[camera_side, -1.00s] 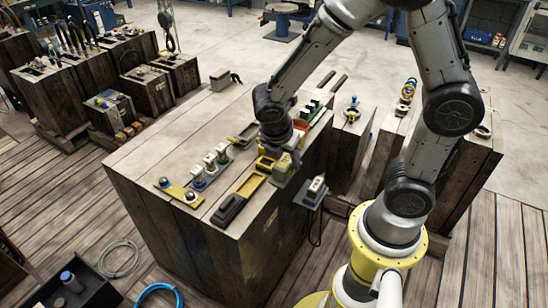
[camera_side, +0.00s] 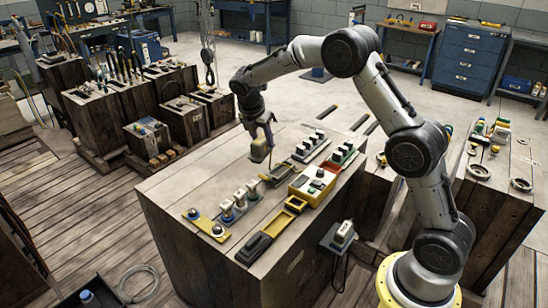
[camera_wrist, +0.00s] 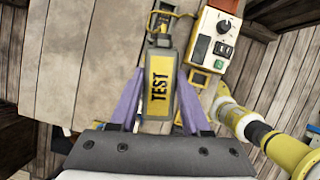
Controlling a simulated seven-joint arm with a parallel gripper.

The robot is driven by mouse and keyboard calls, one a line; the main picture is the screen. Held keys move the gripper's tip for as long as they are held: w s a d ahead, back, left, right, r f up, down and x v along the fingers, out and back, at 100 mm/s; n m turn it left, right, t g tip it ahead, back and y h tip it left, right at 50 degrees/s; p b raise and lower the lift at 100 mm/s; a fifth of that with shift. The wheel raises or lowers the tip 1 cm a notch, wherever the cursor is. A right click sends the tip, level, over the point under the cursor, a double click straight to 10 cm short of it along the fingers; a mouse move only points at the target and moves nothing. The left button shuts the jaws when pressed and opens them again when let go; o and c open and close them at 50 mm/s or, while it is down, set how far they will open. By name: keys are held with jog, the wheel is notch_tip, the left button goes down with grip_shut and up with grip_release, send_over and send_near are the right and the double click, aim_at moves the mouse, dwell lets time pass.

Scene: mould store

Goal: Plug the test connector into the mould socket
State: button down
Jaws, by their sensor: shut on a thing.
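The test connector (camera_wrist: 158,98) is a grey body with a yellow label reading TEST. It lies between the two purple fingers of my gripper (camera_wrist: 160,76) in the wrist view, with a yellow cable near its far end. In the side view, my gripper (camera_side: 265,136) holds the connector (camera_side: 258,153) above the wooden block top (camera_side: 190,180). A row of white-topped fittings (camera_side: 240,198) and another row (camera_side: 310,145) stand on the block. I cannot tell which fitting is the mould socket; nothing shows the connector touching one.
A yellow tray (camera_side: 283,218), a black case (camera_side: 254,248) and a yellow plate (camera_side: 207,225) lie nearer the front. The block's left-back top is clear.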

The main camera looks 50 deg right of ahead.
jog(key=w+d+f+m, duration=0.1)
jog(key=w+d+f, duration=0.3)
jog(key=d, duration=0.4)
jog(key=shift+m+g, duration=0.5)
jog(key=shift+m, duration=0.1)
jog(key=shift+s+d+r+x, duration=0.1)
jog(key=shift+s+d+x, duration=0.15)
jog(key=shift+x, duration=1.65)
jog(key=shift+s+d+r+x, duration=0.1)
jog(key=shift+s+d+x, duration=0.15)
jog(key=shift+x, duration=1.6)
jog(key=shift+s+d+r+x, duration=0.1)
jog(key=shift+s+d+x, duration=0.15)
jog(key=shift+x, duration=1.65)
jog(key=shift+f, duration=0.9)
grip_release()
notch_tip(320, 180, up, 7)
jog(key=shift+r, duration=0.25)
